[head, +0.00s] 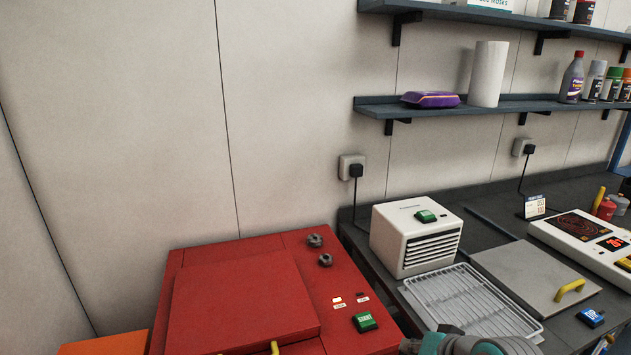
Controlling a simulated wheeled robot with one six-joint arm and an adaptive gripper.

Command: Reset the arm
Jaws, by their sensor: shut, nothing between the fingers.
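Part of my own arm, grey with teal joints, shows at the bottom edge, in front of the wire rack. The rest of the arm is cut off by the frame. My gripper and its fingertips are not in view, so what is near them is hidden.
A red cabinet (240,300) with a green START button (365,322) stands at the lower middle. On the dark bench are a white vented box (415,240), a wire rack (470,300) and a grey lidded plate (535,270). Shelves (520,105) hang above. Wall space at left is clear.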

